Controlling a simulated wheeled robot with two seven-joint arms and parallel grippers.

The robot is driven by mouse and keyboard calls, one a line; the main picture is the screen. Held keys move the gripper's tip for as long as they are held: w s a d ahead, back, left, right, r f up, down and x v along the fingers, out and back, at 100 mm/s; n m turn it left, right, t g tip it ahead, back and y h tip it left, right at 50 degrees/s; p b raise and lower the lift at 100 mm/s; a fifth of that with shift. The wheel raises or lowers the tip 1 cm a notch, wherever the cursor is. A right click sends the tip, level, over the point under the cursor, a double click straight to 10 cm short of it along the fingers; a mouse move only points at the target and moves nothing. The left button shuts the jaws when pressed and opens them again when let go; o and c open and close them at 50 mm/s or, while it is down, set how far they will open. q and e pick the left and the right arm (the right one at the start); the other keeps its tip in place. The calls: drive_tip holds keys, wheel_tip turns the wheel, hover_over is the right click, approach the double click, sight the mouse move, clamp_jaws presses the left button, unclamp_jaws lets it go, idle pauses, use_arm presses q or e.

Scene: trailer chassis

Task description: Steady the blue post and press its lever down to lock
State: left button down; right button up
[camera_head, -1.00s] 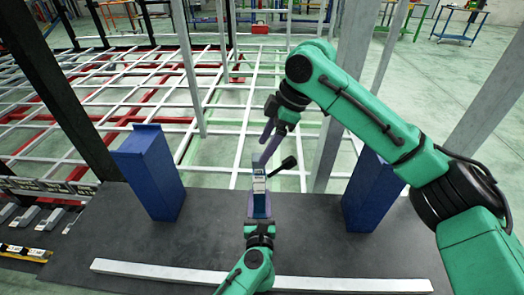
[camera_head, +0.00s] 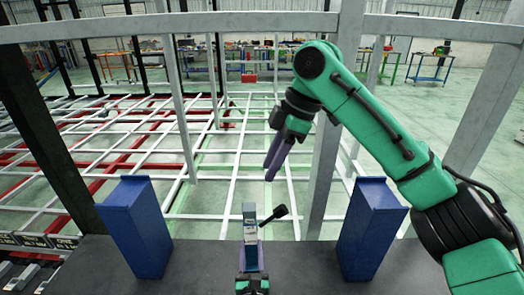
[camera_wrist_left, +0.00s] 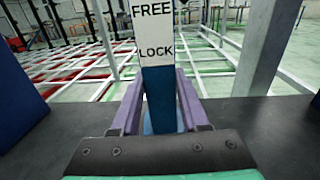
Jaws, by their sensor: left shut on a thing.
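The blue post (camera_head: 250,260) stands upright at the near middle of the dark table, with a pale label plate on its upper part. In the left wrist view the post (camera_wrist_left: 160,98) shows FREE above LOCK on that plate (camera_wrist_left: 154,32). The black-knobbed lever (camera_head: 281,211) sticks out to the right of the post and points slightly up. My left gripper (camera_wrist_left: 157,112) is shut on the post, one purple finger on each side. My right gripper (camera_head: 270,177) is in the air above the lever, apart from it, fingers pointing down; their gap is not visible.
Blue blocks stand on the dark table (camera_head: 205,262), one to the left (camera_head: 138,228) and one to the right (camera_head: 370,230) of the post. A grey upright (camera_head: 325,165) rises behind my right gripper. A white bar frame (camera_head: 238,160) lies beyond the table.

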use_arm(q)
drive_tip(key=shift+w+d, duration=0.1)
use_arm(e)
drive_tip(key=s+a+n+t+h, duration=0.1)
drive_tip(key=n, duration=0.1)
drive_tip(key=s+a+n+t+h, duration=0.1)
drive_tip(key=s+a+n+h, duration=0.1)
drive_tip(key=shift+s, duration=0.25)
clamp_jaws()
use_arm(q)
drive_tip(key=shift+s+a+r, duration=0.15)
drive_tip(key=shift+s+a, duration=0.1)
drive_tip(key=shift+a, duration=0.05)
drive_tip(key=shift+w+d, duration=0.25)
drive_tip(key=shift+d, duration=0.05)
use_arm(e)
drive_tip(key=n+t+h, duration=0.3)
drive_tip(key=n+h, duration=0.1)
drive_tip(key=n, duration=0.2)
approach(278, 214)
use_arm(q)
drive_tip(key=shift+s+a, duration=0.1)
use_arm(e)
drive_tip(key=x, duration=0.5)
drive_tip(key=shift+a+f, duration=0.15)
drive_tip(key=shift+f, duration=0.3)
drive_tip(key=shift+w+d+f, duration=0.25)
drive_tip(key=shift+w, duration=0.05)
drive_tip(key=shift+d, duration=0.1)
